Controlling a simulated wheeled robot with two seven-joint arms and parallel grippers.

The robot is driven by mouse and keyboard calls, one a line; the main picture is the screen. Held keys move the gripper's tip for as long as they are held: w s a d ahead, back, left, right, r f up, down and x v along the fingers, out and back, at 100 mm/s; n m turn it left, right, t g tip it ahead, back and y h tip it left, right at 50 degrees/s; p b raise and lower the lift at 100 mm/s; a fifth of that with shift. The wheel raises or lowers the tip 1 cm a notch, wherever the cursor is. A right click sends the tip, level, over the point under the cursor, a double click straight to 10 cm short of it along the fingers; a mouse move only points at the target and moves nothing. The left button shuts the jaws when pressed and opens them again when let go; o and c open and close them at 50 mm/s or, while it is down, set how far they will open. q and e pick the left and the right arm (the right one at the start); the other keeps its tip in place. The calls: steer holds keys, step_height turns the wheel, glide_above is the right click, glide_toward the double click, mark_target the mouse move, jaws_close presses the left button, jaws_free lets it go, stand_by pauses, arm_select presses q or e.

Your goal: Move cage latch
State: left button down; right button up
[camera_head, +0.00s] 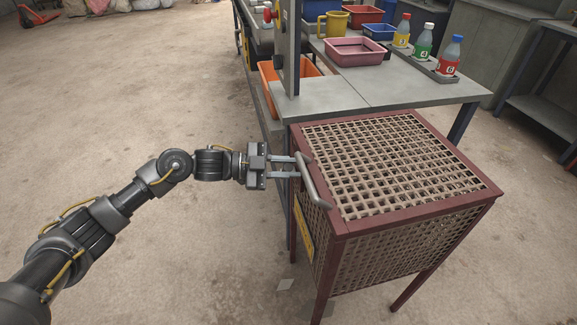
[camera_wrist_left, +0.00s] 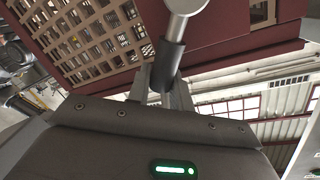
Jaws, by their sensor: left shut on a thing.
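The cage (camera_head: 410,165) is a dark red frame with tan mesh on its top and sides, standing on legs at the right of the head view. Its latch is a grey bar handle (camera_head: 316,184) along the top left edge. My left gripper (camera_head: 298,168) reaches it from the left and is shut on the bar. In the left wrist view, the fingers (camera_wrist_left: 165,85) close around the dark sleeve of the latch (camera_wrist_left: 171,58), with the cage mesh (camera_wrist_left: 85,42) behind. My right gripper is not in view.
A grey table (camera_head: 405,83) adjoins the cage at the back, with a pink tray (camera_head: 354,52), several bottles (camera_head: 449,57) and a yellow mug (camera_head: 333,24). An upright post (camera_head: 287,50) and an orange bin (camera_head: 268,78) stand behind the gripper.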

arm_select(q)
steer(key=c, duration=1.3)
jaws_free()
steer(key=s+a+r, duration=0.1)
steer(key=a, duration=0.9)
steer(key=shift+s+a, duration=0.3)
steer(key=shift+a, duration=0.05)
steer(key=shift+r, duration=0.1)
steer(key=shift+c, duration=0.3)
